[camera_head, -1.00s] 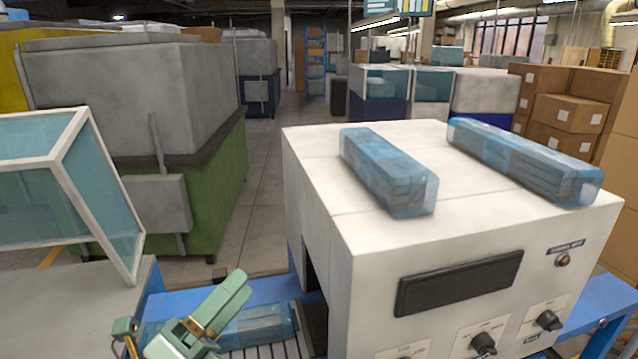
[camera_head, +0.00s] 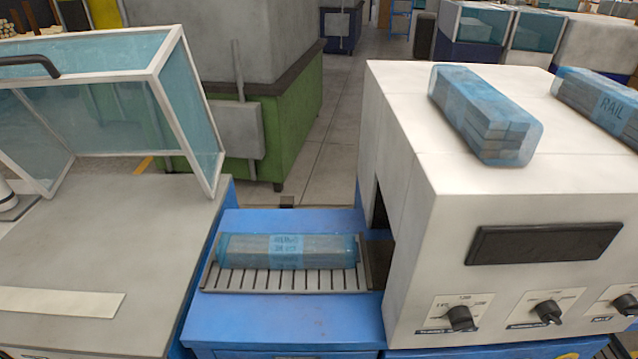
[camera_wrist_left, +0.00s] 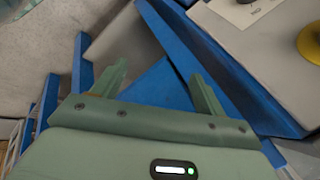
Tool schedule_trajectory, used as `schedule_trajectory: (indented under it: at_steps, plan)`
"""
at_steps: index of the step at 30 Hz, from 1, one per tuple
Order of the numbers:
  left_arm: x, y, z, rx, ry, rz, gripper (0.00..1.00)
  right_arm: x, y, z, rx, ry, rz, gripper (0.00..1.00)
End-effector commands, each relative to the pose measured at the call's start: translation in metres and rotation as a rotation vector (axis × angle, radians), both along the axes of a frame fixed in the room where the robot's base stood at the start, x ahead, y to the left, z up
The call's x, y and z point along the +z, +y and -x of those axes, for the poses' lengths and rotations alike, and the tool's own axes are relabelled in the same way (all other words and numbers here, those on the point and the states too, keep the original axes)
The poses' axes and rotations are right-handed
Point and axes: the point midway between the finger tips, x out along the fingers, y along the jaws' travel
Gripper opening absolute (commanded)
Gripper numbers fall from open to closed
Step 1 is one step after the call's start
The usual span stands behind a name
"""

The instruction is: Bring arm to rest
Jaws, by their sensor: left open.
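My left gripper (camera_wrist_left: 158,88) shows in the left wrist view, its two green fingers spread apart with nothing between them. Beyond the fingers are blue frame parts and grey floor. The head view does not show either gripper now. In the head view, a blue-wrapped bundle (camera_head: 287,249) lies on the slatted conveyor (camera_head: 290,281), in front of the dark opening in the white machine (camera_head: 410,190). My right gripper is in neither view.
Two more wrapped bundles, one nearer the middle (camera_head: 485,113) and one at the right (camera_head: 603,106), lie on the machine's top. A grey worktop (camera_head: 100,245) with a glazed, white-framed guard (camera_head: 168,110) stands at the left. Blue bench surface (camera_head: 270,324) in front of the conveyor is clear.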

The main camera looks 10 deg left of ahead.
Motion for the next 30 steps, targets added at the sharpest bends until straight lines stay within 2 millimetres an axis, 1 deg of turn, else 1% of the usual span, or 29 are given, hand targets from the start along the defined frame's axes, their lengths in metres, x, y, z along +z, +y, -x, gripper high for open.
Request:
schedule_trajectory:
  at_steps: [1, 2, 3, 4, 5, 6, 8, 9, 11, 12, 15, 18, 19, 21, 30]
  plan:
    - [-0.03, -0.004, 0.009, 0.006, 0.033, 0.028, 0.73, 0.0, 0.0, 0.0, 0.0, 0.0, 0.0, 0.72]
    - [-0.048, -0.007, 0.016, 0.011, 0.051, 0.049, 0.73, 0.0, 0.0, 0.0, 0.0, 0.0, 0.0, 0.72]
    - [-0.073, -0.011, 0.027, 0.02, 0.077, 0.078, 0.73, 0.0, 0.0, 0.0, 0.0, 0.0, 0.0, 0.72]
    - [-0.092, -0.014, 0.037, 0.03, 0.097, 0.099, 0.73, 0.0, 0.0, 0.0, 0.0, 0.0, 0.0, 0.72]
    - [-0.111, -0.016, 0.049, 0.042, 0.12, 0.122, 0.73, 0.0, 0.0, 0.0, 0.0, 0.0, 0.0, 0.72]
    - [-0.137, -0.019, 0.067, 0.062, 0.149, 0.152, 0.73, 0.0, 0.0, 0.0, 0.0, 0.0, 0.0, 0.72]
    - [-0.171, -0.022, 0.098, 0.097, 0.192, 0.194, 0.73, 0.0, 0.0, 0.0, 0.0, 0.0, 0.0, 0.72]
    - [-0.19, -0.023, 0.12, 0.123, 0.218, 0.217, 0.73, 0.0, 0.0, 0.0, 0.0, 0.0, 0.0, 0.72]
    - [-0.213, -0.022, 0.15, 0.162, 0.251, 0.248, 0.73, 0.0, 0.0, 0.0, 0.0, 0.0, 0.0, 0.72]
    - [-0.224, -0.022, 0.17, 0.188, 0.27, 0.262, 0.73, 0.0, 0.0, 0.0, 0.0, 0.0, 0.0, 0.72]
    - [-0.241, -0.018, 0.209, 0.243, 0.306, 0.285, 0.73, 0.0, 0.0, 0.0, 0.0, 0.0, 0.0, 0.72]
    - [-0.248, -0.015, 0.233, 0.279, 0.323, 0.298, 0.73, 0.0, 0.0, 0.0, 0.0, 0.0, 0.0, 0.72]
    - [-0.249, -0.015, 0.237, 0.285, 0.327, 0.299, 0.73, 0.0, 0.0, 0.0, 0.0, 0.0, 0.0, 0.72]
    - [-0.25, -0.014, 0.243, 0.293, 0.33, 0.3, 0.73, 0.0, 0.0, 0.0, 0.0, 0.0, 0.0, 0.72]
    - [-0.25, -0.014, 0.243, 0.293, 0.33, 0.3, 0.73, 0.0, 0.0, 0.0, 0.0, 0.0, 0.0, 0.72]
